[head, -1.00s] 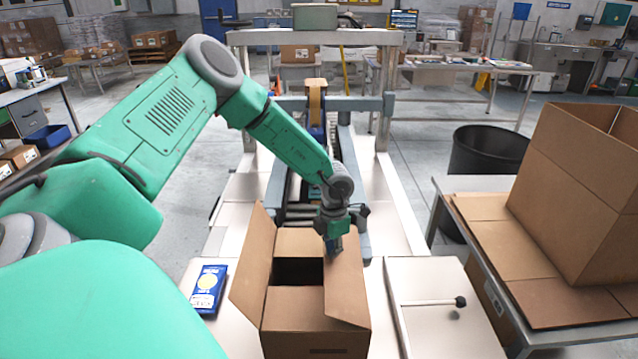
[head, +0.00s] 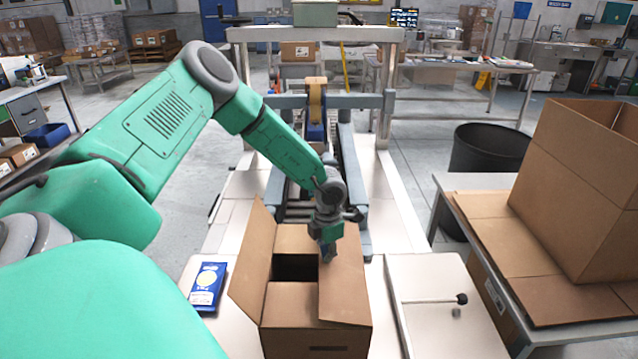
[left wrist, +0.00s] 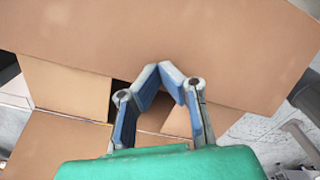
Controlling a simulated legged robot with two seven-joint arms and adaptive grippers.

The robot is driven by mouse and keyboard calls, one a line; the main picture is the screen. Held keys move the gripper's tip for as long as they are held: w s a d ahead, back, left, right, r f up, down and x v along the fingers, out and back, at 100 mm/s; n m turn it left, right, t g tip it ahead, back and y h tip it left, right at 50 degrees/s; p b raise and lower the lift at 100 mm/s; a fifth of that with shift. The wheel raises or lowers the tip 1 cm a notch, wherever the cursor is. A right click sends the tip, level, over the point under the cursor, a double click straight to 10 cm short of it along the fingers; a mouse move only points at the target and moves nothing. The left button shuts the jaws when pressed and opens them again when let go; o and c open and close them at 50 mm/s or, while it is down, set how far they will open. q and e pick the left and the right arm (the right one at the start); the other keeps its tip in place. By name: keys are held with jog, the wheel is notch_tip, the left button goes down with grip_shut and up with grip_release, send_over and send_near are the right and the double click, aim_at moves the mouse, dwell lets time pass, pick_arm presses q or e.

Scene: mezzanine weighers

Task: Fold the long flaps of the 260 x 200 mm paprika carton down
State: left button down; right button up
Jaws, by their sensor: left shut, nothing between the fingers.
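The open brown paprika carton (head: 315,345) stands on the bench in front of me. Its far short flap (head: 297,238) and near short flap (head: 293,302) lie folded inward, with a dark gap between them. The left long flap (head: 254,262) stands up, leaning outward. The right long flap (head: 345,285) is tilted inward over the right part of the top; it fills the upper part of the left wrist view (left wrist: 200,45). My left gripper (head: 327,258) is shut and empty, its fingertips at this flap's inner edge; the wrist view shows the fingers (left wrist: 165,68) there too. Contact is unclear.
A blue packet (head: 208,287) lies left of the carton. A dark rod with a knob (head: 461,299) is on the pale plate at right. A larger open carton (head: 575,190) stands on the right table. A roller line with a tape head (head: 316,105) lies behind the carton.

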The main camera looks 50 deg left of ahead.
pick_arm(q)
jog(key=shift+f, duration=0.2)
jog(key=shift+d+f+b, duration=0.15)
jog(key=shift+f+b, duration=0.25)
jog(key=shift+b, duration=0.05)
jog(key=shift+f+b, duration=0.55)
jog(key=shift+f, duration=0.15)
notch_tip(320, 180, up, 9)
jog(key=p, duration=0.6)
jog(key=shift+r, duration=0.15)
